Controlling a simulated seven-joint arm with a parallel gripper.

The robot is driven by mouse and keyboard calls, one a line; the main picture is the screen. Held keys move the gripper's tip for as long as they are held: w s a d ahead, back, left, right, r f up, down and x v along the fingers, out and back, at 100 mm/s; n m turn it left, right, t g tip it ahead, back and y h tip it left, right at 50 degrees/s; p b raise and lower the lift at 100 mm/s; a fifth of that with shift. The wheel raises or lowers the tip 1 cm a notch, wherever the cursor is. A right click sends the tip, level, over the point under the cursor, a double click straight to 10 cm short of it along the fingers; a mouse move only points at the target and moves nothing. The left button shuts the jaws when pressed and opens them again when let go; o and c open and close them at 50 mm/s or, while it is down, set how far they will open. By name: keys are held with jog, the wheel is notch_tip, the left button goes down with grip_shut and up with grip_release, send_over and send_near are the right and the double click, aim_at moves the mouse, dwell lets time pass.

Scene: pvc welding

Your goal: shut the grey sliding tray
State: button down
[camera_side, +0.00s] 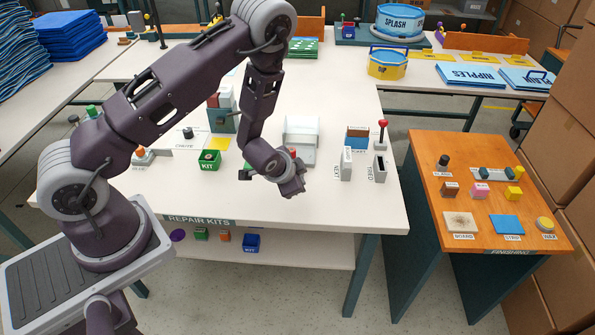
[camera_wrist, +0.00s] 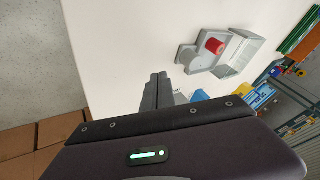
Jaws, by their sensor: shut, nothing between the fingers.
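A pale grey box-like unit (camera_side: 301,130) stands on the white table in the side view, just behind my gripper. In the wrist view it shows at upper right (camera_wrist: 240,52), with a flat grey piece (camera_wrist: 193,66), seemingly the sliding tray, sticking out on its left side. A red cylinder (camera_wrist: 214,44) stands at this piece. My gripper (camera_side: 293,190) points down in front of the unit, near the table's front edge. In the wrist view its fingers (camera_wrist: 158,80) are together and empty, apart from the tray. My wrist partly hides the tray in the side view.
A green KIT box (camera_side: 209,160) stands left of my gripper. Grey slotted holders (camera_side: 346,164) and a red-knobbed lever (camera_side: 382,132) stand to the right. A blue item (camera_wrist: 200,95) shows partly behind my gripper in the wrist view. The table front is clear.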

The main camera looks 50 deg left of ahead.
jog(key=shift+x, duration=1.1)
jog(key=shift+w+a, duration=0.3)
jog(key=shift+a, duration=0.3)
jog(key=shift+w+a, duration=0.3)
jog(key=shift+a, duration=0.3)
jog(key=shift+w+a+r, duration=0.1)
jog(key=shift+w+a, duration=0.2)
jog(key=shift+a, duration=0.2)
send_near(305, 151)
jog(key=x, duration=0.4)
jog(key=shift+s+d+f, duration=0.15)
jog(key=shift+d+f, duration=0.1)
jog(key=shift+w+a, duration=0.2)
jog(key=shift+a, duration=0.1)
jog(key=shift+a+r, duration=0.1)
